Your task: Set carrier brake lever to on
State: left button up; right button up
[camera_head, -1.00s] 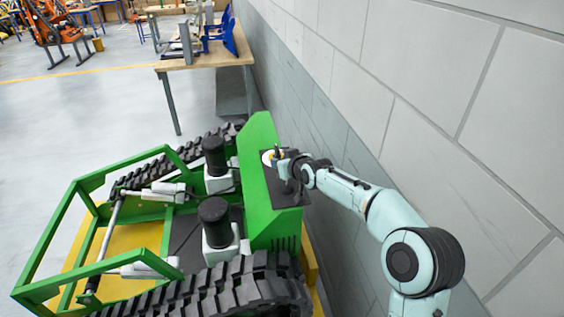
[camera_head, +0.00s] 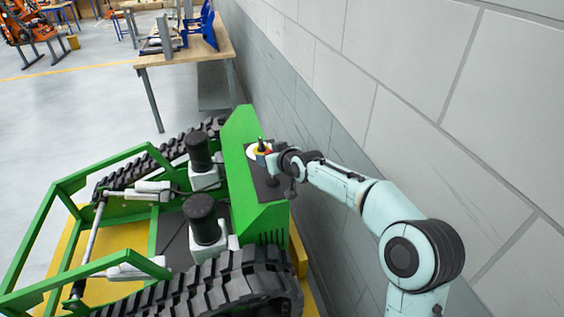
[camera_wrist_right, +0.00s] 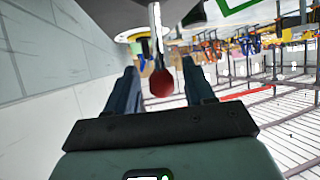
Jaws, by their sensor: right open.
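The green tracked carrier (camera_head: 240,180) stands beside the wall, with a dark panel (camera_head: 268,187) on its sloped green end housing. A pale round plate (camera_head: 251,152) on that panel is partly hidden by my right gripper (camera_head: 266,157). In the right wrist view, a lever with a thin pale shaft and a red ball knob (camera_wrist_right: 161,82) hangs between the two fingers of my open right gripper (camera_wrist_right: 160,70). The knob appears apart from both fingers. Most of the lever is hidden in the head view. My left gripper is not in view.
A block wall (camera_head: 400,90) runs close along the right side of the carrier and my right arm. Black tracks (camera_head: 215,290) flank the carrier. A wooden table (camera_head: 185,57) with blue and grey items stands beyond it. Open floor lies to the left.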

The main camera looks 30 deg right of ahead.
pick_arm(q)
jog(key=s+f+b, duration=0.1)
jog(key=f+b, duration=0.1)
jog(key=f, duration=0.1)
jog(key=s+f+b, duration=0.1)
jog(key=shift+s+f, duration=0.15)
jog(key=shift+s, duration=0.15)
pick_arm(e)
jog(key=v, duration=1.1)
jog(key=shift+f, duration=0.2)
